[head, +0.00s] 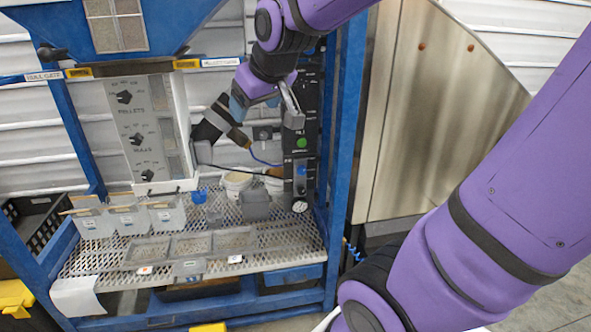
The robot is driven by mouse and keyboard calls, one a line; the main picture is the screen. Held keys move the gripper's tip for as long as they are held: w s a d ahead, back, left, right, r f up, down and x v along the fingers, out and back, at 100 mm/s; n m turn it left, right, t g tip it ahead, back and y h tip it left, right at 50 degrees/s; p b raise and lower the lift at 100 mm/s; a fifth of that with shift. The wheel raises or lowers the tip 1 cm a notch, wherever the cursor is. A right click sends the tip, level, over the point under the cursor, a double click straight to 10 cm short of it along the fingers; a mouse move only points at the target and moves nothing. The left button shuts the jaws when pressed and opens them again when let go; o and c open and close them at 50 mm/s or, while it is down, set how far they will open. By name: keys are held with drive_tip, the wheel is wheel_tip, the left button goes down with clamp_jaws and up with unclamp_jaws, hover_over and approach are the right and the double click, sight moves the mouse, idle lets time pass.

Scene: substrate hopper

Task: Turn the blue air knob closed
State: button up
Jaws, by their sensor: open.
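A tall black control panel (299,125) stands at the right side of the frame, beside the blue post. A small blue knob (301,171) sits low on it, below a round green button (302,143) and above a white-faced gauge (299,206). The knob's turn position is too small to read. My gripper (240,132) hangs from my purple arm in front of the back wall, left of the panel and higher than the blue knob. It is open and appears apart from the knob. My wrist partly covers the panel's upper part.
A grey panel with black knobs (140,130) stands left. A perforated shelf (285,238) holds several clear bins (128,215), a white tub (236,182), a grey cup (256,204) and a grey divided tray (195,246). A blue post (346,120) stands right of the control panel.

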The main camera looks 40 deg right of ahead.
sight(302, 172)
drive_tip(key=w+d+f+t+h, duration=0.1)
drive_tip(key=w+d+f, duration=0.2)
drive_tip(key=w+d, duration=0.35)
drive_tip(key=w+d+f+n+t+h, duration=0.1)
drive_tip(key=w+d+f, duration=0.3)
drive_tip(key=w, duration=0.5)
drive_tip(key=w+d+f+t+h, duration=0.1)
drive_tip(key=w+d+f, duration=0.2)
drive_tip(key=w+d, duration=0.3)
drive_tip(key=w+d+f+n+t+h, duration=0.15)
drive_tip(key=w+d+f, duration=0.25)
drive_tip(key=d+f, duration=0.55)
drive_tip(key=w+d+f+n+t+h, duration=0.1)
drive_tip(key=w+d+f+t+h, duration=0.15)
drive_tip(key=d+f, duration=0.65)
drive_tip(key=s+d+f+h, duration=0.1)
drive_tip(key=s+d+f, duration=0.1)
drive_tip(key=f, duration=0.7)
drive_tip(key=s+d+f, duration=0.1)
drive_tip(key=s+f, duration=0.1)
drive_tip(key=f, duration=0.7)
drive_tip(key=shift+n+t, duration=0.4)
drive_tip(key=shift+n, duration=0.05)
drive_tip(key=x, duration=1)
drive_tip(key=shift+d+r, duration=0.25)
drive_tip(key=shift+d, duration=0.2)
drive_tip(key=shift+c, duration=0.5)
drive_tip(key=c, duration=0.8)
drive_tip(key=shift+c, duration=0.2)
